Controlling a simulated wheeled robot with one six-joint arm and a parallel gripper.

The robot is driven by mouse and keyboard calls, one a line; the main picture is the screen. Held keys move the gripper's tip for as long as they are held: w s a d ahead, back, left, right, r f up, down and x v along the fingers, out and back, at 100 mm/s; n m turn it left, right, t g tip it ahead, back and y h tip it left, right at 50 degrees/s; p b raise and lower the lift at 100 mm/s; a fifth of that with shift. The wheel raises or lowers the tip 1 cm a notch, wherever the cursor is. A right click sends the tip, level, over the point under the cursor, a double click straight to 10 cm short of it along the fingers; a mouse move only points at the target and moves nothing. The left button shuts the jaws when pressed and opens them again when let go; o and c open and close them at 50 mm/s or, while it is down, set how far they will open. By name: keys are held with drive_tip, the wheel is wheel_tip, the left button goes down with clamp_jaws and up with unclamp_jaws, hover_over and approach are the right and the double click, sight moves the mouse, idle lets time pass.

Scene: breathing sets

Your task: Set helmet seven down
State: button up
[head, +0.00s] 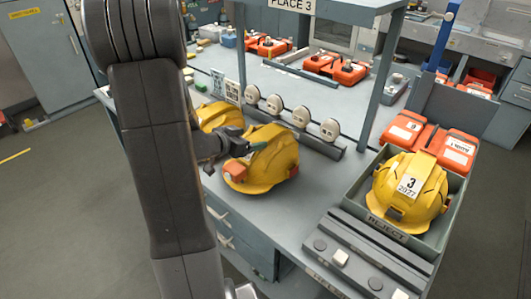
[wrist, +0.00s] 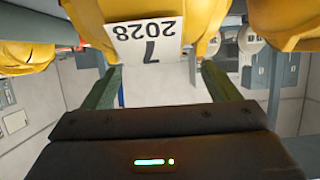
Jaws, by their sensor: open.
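Helmet seven (wrist: 200,20) is yellow and fills the top middle of the wrist view, its "7 2028" label upside down there. My gripper (wrist: 162,72) is open, with its two green fingers apart below the helmet and the label between their tips. In the head view my gripper (head: 247,148) is at the left side of a yellow helmet (head: 270,165) on the bench, which appears to be helmet seven; its label is hidden there. This helmet seems to rest on the bench top, slightly tilted. I cannot tell whether the fingers touch it.
Another yellow helmet (head: 213,114) stands just behind, partly hidden by my arm. A row of round white discs (head: 291,111) lines the bench behind.

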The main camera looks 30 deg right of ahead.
sight(264, 135)
drive_tip(key=x, duration=0.6)
drive_tip(key=shift+s+d+r+p, duration=0.15)
drive_tip(key=shift+d+r+p, duration=0.2)
drive_tip(key=shift+d, duration=0.1)
drive_tip(key=shift+s+a, duration=0.1)
clamp_jaws()
